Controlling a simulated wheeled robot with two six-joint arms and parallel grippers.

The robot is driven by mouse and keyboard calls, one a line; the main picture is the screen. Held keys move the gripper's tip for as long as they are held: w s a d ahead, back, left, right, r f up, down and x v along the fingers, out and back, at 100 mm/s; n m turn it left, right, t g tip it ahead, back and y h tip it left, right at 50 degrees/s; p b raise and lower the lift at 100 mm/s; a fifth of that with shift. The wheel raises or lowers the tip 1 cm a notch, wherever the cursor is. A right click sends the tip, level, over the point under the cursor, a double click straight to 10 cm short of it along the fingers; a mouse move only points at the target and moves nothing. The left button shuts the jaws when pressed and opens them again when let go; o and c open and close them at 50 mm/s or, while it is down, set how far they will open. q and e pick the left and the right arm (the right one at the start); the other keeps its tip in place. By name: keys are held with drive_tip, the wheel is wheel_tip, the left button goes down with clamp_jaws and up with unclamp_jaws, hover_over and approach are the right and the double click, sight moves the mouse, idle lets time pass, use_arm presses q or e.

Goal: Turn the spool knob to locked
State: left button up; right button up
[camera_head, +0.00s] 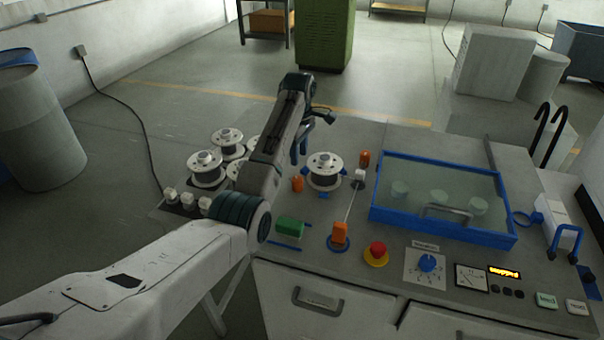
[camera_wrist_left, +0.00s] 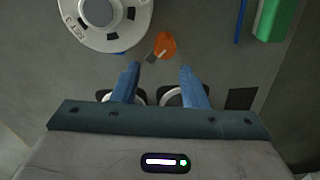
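The spool knob, a small orange knob (camera_head: 297,184), stands on the grey machine top just left of the wire spool (camera_head: 324,172). In the left wrist view the orange knob (camera_wrist_left: 167,44) has a grey tab pointing down-left, and the spool (camera_wrist_left: 105,15) with its white flange is at the upper left. My left gripper (camera_head: 302,153) hangs over the machine top close to the knob. In the left wrist view its blue fingers (camera_wrist_left: 160,72) are spread apart with nothing between them, and the knob lies just beyond the tips, apart from them. My right gripper is not in view.
Several spools (camera_head: 207,170) stand left of my arm.

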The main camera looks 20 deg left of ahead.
sight(297, 178)
use_arm(q)
drive_tip(key=shift+s+f, duration=0.2)
drive_tip(key=shift+f, duration=0.05)
drive_tip(key=f+p, duration=0.1)
drive_tip(key=f, duration=0.1)
drive_tip(key=s+f+p, duration=0.1)
drive_tip(key=f, duration=0.1)
drive_tip(key=shift+a, duration=0.15)
drive_tip(key=f, duration=0.4)
drive_tip(key=shift+w+f+p, duration=0.2)
drive_tip(key=shift+w+p, duration=0.15)
drive_tip(key=shift+p, duration=0.05)
drive_tip(key=shift+s+f, duration=0.1)
drive_tip(key=shift+f, duration=0.5)
drive_tip(key=c, duration=0.7)
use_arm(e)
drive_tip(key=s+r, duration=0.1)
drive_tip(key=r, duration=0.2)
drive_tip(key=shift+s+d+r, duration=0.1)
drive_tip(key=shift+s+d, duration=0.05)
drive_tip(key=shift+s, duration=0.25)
